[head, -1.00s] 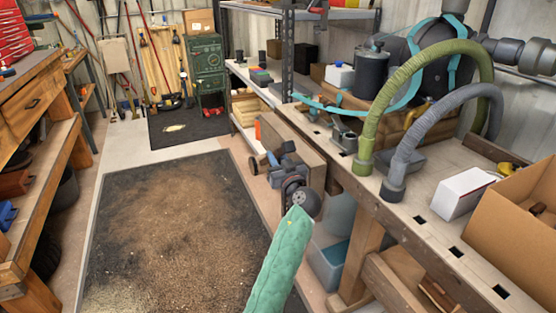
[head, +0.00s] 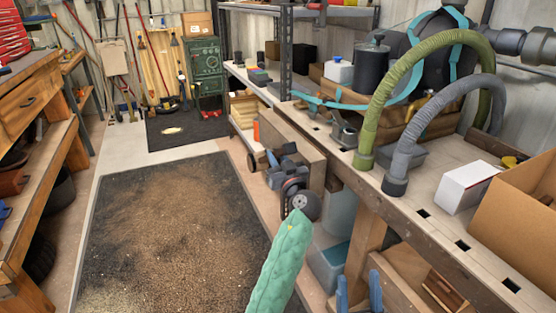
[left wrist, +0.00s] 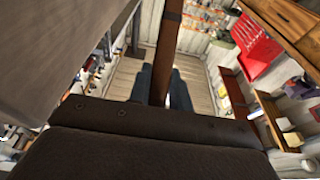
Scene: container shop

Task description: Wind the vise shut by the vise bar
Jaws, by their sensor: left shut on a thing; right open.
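In the left wrist view, a long dark brown bar (left wrist: 166,42) runs between the two dark blue fingers of my left gripper (left wrist: 161,80), which is shut on it. I take this bar for the vise bar. A dark brown block with bolts hides the fingers' near ends and the bar's lower end. In the head view, the two blue fingers of my right gripper (head: 358,285) show at the bottom edge, apart, with nothing between them. I cannot clearly make out the vise jaws or their gap in either view.
A long green padded thing (head: 278,265) sticks up at the bottom centre. The right workbench (head: 425,190) carries hoses and a white box (head: 467,187).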

